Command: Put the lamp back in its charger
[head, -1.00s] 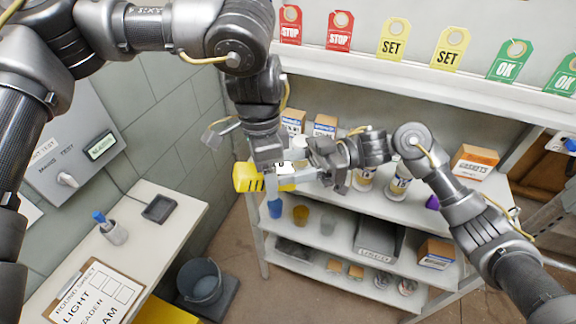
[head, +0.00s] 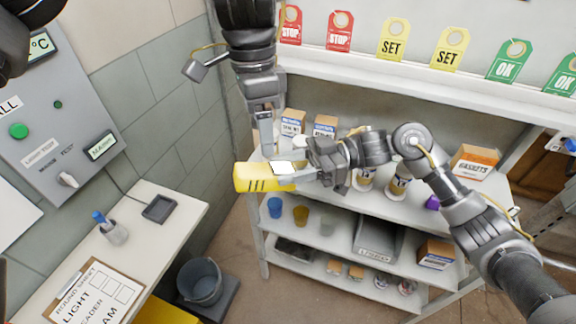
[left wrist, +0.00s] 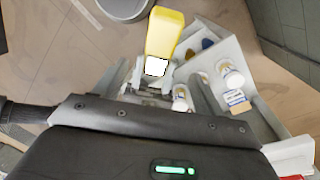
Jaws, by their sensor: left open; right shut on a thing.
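The yellow lamp (head: 257,177), with dark stripes and a white face, is held roughly level in front of the shelf unit. It also shows in the left wrist view (left wrist: 165,35). My right gripper (head: 302,173) is shut on the lamp's white-faced end. My left gripper (head: 267,145) is open and empty, just above the lamp, fingers pointing down. A small dark square cradle (head: 159,208) with a cable, seemingly the charger, lies empty on the white bench at left.
The bench (head: 150,247) also holds a pen cup (head: 113,232) and a clipboard (head: 95,292). The shelf unit (head: 340,240) carries cups, boxes and jars. A control panel (head: 60,120) is on the left wall.

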